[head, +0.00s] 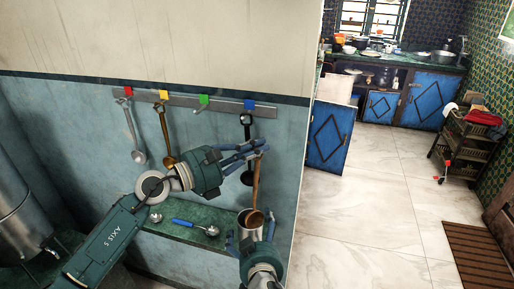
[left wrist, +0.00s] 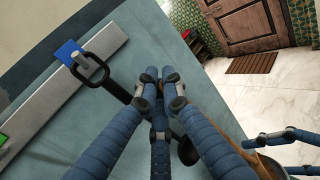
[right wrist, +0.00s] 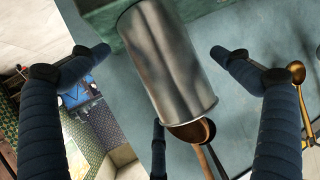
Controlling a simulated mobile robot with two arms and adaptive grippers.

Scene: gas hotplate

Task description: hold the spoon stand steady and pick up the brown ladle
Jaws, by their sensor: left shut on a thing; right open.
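The spoon stand, a plain metal cylinder (head: 243,231), stands on the green shelf; it fills the middle of the right wrist view (right wrist: 168,60). The brown ladle's bowl (head: 256,217) is at the stand's rim, with its handle rising above; the bowl also shows beyond the rim in the right wrist view (right wrist: 192,131). Whether the bowl is fully clear of the rim I cannot tell. My left gripper (head: 262,150) is shut on the upper handle. My right gripper (head: 251,240) is open, its fingers on either side of the stand with visible gaps (right wrist: 158,53).
A wall rack (head: 182,100) has red, yellow, green and blue hooks. A black ladle (head: 246,122) hangs close behind my left fingers. Silver (head: 131,135) and bronze (head: 164,130) ladles hang further left. A blue-handled spoon (head: 190,224) lies on the shelf (head: 190,237).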

